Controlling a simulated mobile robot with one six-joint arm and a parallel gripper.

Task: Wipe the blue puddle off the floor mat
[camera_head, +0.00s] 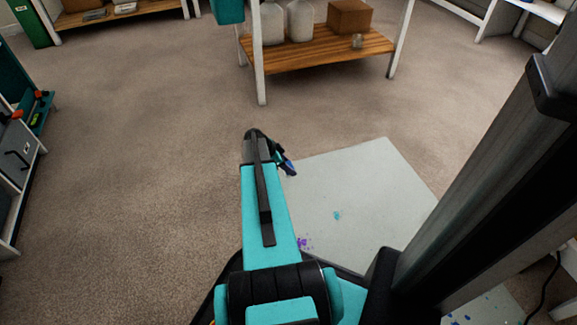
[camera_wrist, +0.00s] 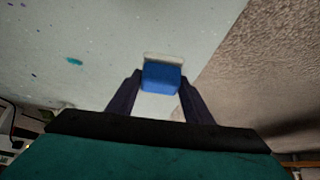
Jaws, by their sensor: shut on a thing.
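The floor mat (camera_head: 375,180) is a pale grey sheet on the carpet, and it also fills the upper left of the wrist view (camera_wrist: 140,25). A small teal-blue spot (camera_head: 337,215) lies near its middle; it shows at the left in the wrist view (camera_wrist: 74,61). My gripper (camera_head: 289,168) is over the mat's far left edge. In the wrist view its fingers are shut on a blue block with a pale layer (camera_wrist: 161,76), perhaps a sponge. I cannot tell whether the block touches the mat.
A purple splatter (camera_head: 303,242) marks the mat's near left edge. Another speckled pale surface (camera_head: 485,308) shows at the lower right. A wooden-shelved bench (camera_head: 320,50) with jugs and a box stands beyond the mat. A grey cabinet (camera_head: 18,150) stands at the left. Open carpet (camera_head: 140,150) lies between.

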